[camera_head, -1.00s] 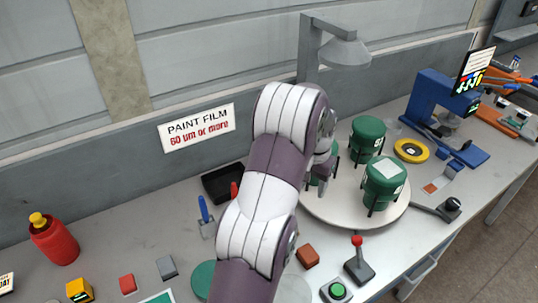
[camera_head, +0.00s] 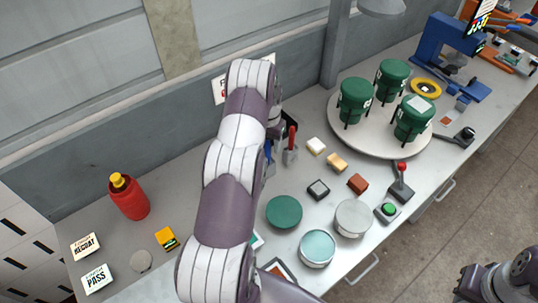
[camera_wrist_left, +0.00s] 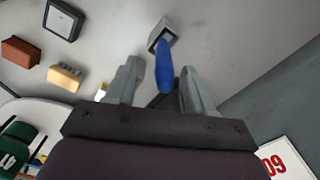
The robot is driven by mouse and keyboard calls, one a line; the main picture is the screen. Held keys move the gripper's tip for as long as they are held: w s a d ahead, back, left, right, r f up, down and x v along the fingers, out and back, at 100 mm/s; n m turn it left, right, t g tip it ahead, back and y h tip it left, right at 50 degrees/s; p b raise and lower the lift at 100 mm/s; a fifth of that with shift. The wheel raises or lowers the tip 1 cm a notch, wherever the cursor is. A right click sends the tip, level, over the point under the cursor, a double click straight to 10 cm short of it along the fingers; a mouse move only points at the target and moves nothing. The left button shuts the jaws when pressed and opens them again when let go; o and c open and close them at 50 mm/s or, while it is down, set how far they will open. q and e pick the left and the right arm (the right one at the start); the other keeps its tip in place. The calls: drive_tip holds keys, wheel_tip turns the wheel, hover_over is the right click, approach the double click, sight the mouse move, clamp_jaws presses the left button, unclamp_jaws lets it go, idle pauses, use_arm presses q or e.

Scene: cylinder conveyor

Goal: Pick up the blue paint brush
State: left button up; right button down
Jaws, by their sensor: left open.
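The blue paint brush (camera_wrist_left: 164,68) shows in the left wrist view, its handle pointing toward me and its far end at a small grey holder (camera_wrist_left: 165,32). My left gripper (camera_wrist_left: 158,78) is open, with one finger on each side of the blue handle and visible gaps between. In the head view, my left arm covers most of the brush; only a sliver of blue (camera_head: 268,152) shows beside it.
A red-handled tool (camera_head: 291,143) stands just right of the blue sliver. Small blocks, including a brown one (camera_head: 357,184), and round discs lie nearby. Green pots stand on a round turntable (camera_head: 342,143). A red bottle (camera_head: 130,198) stands left. The wall runs behind.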

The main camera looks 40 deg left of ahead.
use_arm(q)
drive_tip(key=shift+s+a+f+p, duration=0.15)
drive_tip(key=shift+s+f+p, duration=0.2)
drive_tip(key=shift+f, duration=0.55)
drive_tip(key=shift+a+f, duration=0.15)
drive_tip(key=shift+f, duration=0.2)
drive_tip(key=shift+w+f, duration=0.15)
drive_tip(key=shift+w, duration=0.15)
drive_tip(key=shift+c, duration=0.7)
drive_tip(key=c, duration=0.5)
clamp_jaws()
drive_tip(key=shift+r, duration=0.2)
use_arm(e)
drive_tip(key=shift+s+a+r, duration=0.15)
drive_tip(key=shift+r, duration=0.3)
drive_tip(key=shift+s+a+r, duration=0.1)
drive_tip(key=shift+r, duration=0.35)
